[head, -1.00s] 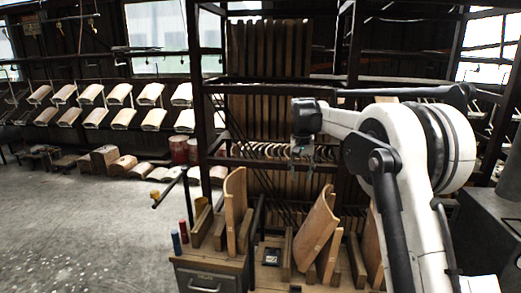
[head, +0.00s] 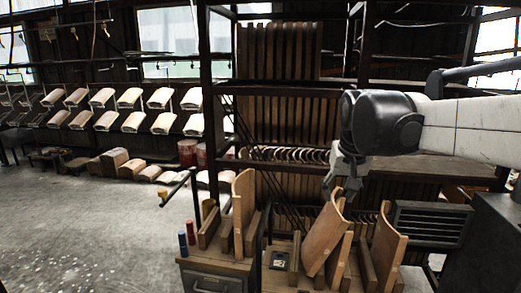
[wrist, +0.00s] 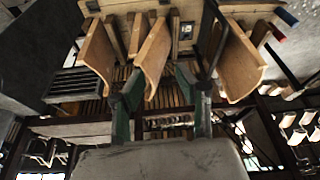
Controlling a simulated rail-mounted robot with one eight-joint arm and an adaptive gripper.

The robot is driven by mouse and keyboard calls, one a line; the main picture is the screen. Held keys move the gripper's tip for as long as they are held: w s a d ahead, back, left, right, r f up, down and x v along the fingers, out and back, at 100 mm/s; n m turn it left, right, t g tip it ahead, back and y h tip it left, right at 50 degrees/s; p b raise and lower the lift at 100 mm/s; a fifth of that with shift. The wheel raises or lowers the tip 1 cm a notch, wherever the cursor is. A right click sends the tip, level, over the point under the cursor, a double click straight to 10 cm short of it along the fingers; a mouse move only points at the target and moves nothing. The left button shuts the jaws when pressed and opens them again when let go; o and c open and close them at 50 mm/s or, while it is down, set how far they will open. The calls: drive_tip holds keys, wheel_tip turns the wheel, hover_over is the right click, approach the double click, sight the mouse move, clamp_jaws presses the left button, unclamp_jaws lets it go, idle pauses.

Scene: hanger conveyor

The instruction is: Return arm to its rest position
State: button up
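My gripper (head: 342,180) hangs fingers-down from the dark wrist at the right of the head view. It is in front of the tall dark rack and just above the curved wooden panels. My white forearm reaches in from the right edge of the head view. The fingertips are small and dark in the head view.
A middle curved panel (head: 322,236), a left panel (head: 243,210) and a right panel (head: 387,248) stand in wooden slots on a bench. The dark rack (head: 219,100) rises behind. Pale pieces (head: 161,98) hang at the back left. The floor (head: 90,230) is open at left.

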drive_tip(key=s+f+t, duration=0.1)
drive_tip(key=s+f, duration=0.3)
drive_tip(key=s, duration=0.3)
drive_tip(key=s+f+t+b, duration=0.1)
drive_tip(key=s+f, duration=0.3)
drive_tip(key=s, duration=0.4)
drive_tip(key=s+f+n+t+b, duration=0.1)
drive_tip(key=s+f, duration=0.3)
drive_tip(key=s, duration=0.3)
drive_tip(key=shift+s+d+f, duration=0.25)
drive_tip(key=shift+s+d, duration=0.05)
drive_tip(key=shift+d, duration=0.05)
drive_tip(key=c, duration=0.4)
drive_tip(key=shift+c, duration=0.2)
